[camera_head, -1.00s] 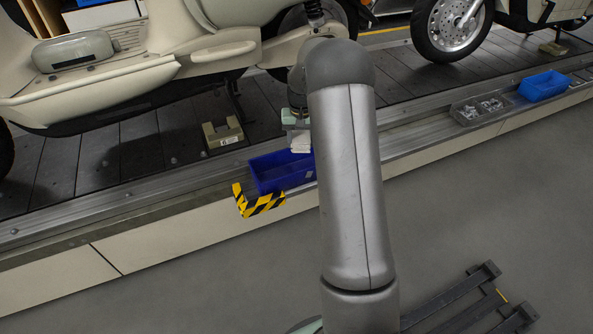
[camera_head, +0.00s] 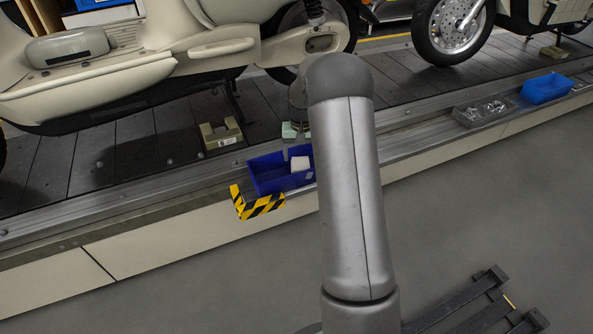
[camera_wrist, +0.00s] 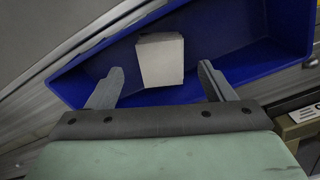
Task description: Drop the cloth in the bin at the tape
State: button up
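The cloth (camera_head: 300,163), a small off-white folded piece, is inside the blue bin (camera_head: 268,184) on the conveyor's edge ledge. The yellow-and-black tape (camera_head: 258,206) is at the bin's near left corner. In the wrist view the cloth (camera_wrist: 160,58) lies in the bin (camera_wrist: 225,62), apart from both fingers. My gripper (camera_wrist: 160,85) is open and empty above the bin, its two grey fingers spread on either side of the cloth in the picture. In the head view my arm hides most of the gripper.
A beige block (camera_head: 222,134) with a label sits on the slats behind the bin. A cream scooter (camera_head: 130,75) stands close behind. A grey tray of parts (camera_head: 484,110) and another blue bin (camera_head: 546,88) are farther right on the ledge. Grey floor lies in front.

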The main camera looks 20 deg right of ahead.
notch_tip(320, 180, up, 17)
jog(key=p, duration=0.6)
jog(key=shift+r, duration=0.2)
jog(key=s+a+r+n+p, duration=0.1)
jog(key=s+a+r+p, duration=0.5)
jog(key=s+r+p, duration=0.45)
jog(key=s+a+r+n+p, duration=0.2)
jog(key=s+a+r+p, duration=0.5)
jog(key=r, duration=0.6)
jog(key=s+a+r+n+p, duration=0.1)
jog(key=s+a+r+p, duration=0.1)
jog(key=s+r+p, duration=0.2)
jog(key=s+a+r+n+p, duration=0.1)
jog(key=s+a+r+p, duration=0.2)
jog(key=s+p, duration=0.5)
jog(key=s+r, duration=0.1)
jog(key=s, duration=0.4)
jog(key=shift+s+a+p, duration=0.2)
jog(key=shift+p, duration=0.2)
jog(key=shift+r, duration=0.15)
